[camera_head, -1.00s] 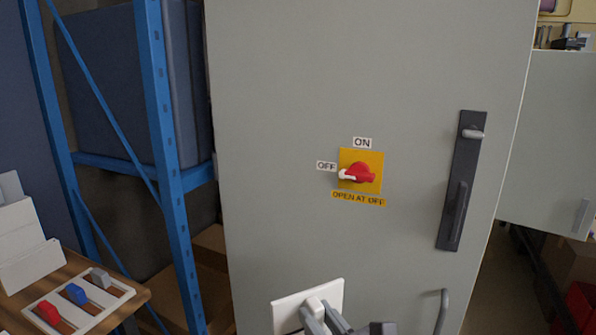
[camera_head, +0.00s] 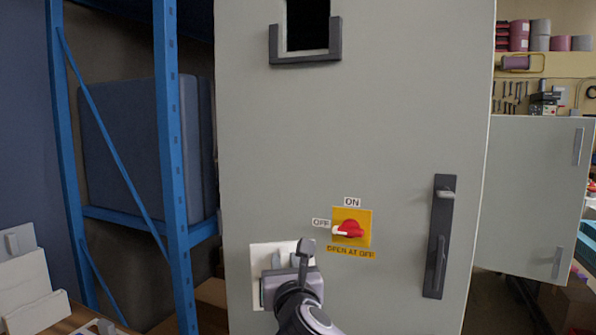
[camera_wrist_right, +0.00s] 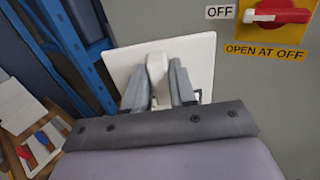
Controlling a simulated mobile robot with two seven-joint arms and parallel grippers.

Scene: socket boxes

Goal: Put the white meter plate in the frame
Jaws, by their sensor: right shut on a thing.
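My right gripper (camera_head: 290,262) is shut on the white meter plate (camera_head: 259,262), in front of the cabinet door's lower left part. In the right wrist view the fingers (camera_wrist_right: 161,85) close on the pale knob in the middle of the plate (camera_wrist_right: 198,55). The plate's face is partly hidden by the gripper and wrist. The dark frame (camera_head: 275,48) is fixed high on the grey cabinet door, around a black opening (camera_head: 307,22). It has a bottom bar and two side rails. The plate is well below the frame and apart from it. My left gripper is not in view.
The cabinet door (camera_head: 400,110) has a red rotary switch (camera_head: 350,229) pointing at OFF, right of the gripper, and a dark handle (camera_head: 439,235) farther right. A blue rack (camera_head: 172,150) stands at left. The door between plate and frame is clear.

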